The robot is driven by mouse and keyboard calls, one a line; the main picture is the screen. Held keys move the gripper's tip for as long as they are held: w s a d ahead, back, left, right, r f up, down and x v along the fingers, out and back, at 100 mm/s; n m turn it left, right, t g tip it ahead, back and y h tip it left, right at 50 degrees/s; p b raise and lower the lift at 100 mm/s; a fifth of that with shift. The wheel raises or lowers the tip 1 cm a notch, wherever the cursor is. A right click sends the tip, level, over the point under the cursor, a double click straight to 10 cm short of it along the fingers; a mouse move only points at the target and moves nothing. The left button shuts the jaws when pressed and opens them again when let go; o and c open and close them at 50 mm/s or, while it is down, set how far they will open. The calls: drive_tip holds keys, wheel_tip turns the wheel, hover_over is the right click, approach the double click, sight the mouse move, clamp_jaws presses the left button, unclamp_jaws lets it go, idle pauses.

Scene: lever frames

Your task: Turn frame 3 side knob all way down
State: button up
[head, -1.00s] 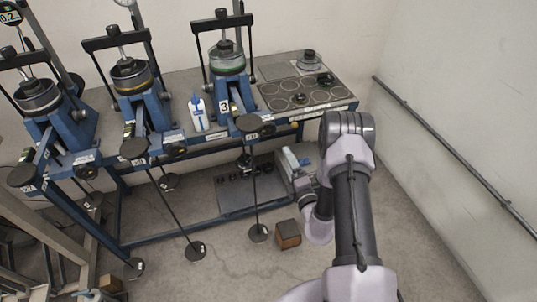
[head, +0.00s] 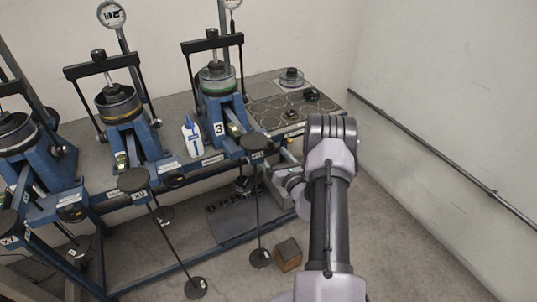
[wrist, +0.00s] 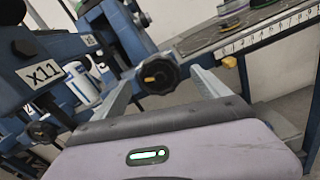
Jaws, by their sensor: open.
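Frame 3 (head: 215,100) is a blue lever frame with a "3" label, right of the other frames in the head view. My gripper (head: 288,178) is open near the front right of frame 3. In the wrist view its two grey fingers stand left and right of the knob, with the knob seen between them. I cannot tell whether either finger touches it.
A second lever frame (head: 122,110) stands to the left. A white and blue bottle (head: 192,138) is on the bench between them. A tray with round marks (head: 275,113) lies right of frame 3. A brown box (head: 288,254) and hanging rods with weights are below. Floor at right is clear.

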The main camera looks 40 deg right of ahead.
drive_tip(key=shift+x, duration=1.3)
drive_tip(key=shift+a, duration=0.1)
drive_tip(key=c, duration=1.4)
drive_tip(key=shift+f+n+b, duration=0.1)
drive_tip(key=shift+n+b, duration=0.3)
drive_tip(key=shift+b, duration=0.05)
drive_tip(key=shift+n, duration=0.3)
drive_tip(key=o, duration=1.4)
drive_tip(key=p+v, duration=0.3)
drive_tip(key=v, duration=1.4)
drive_tip(key=shift+s, duration=0.2)
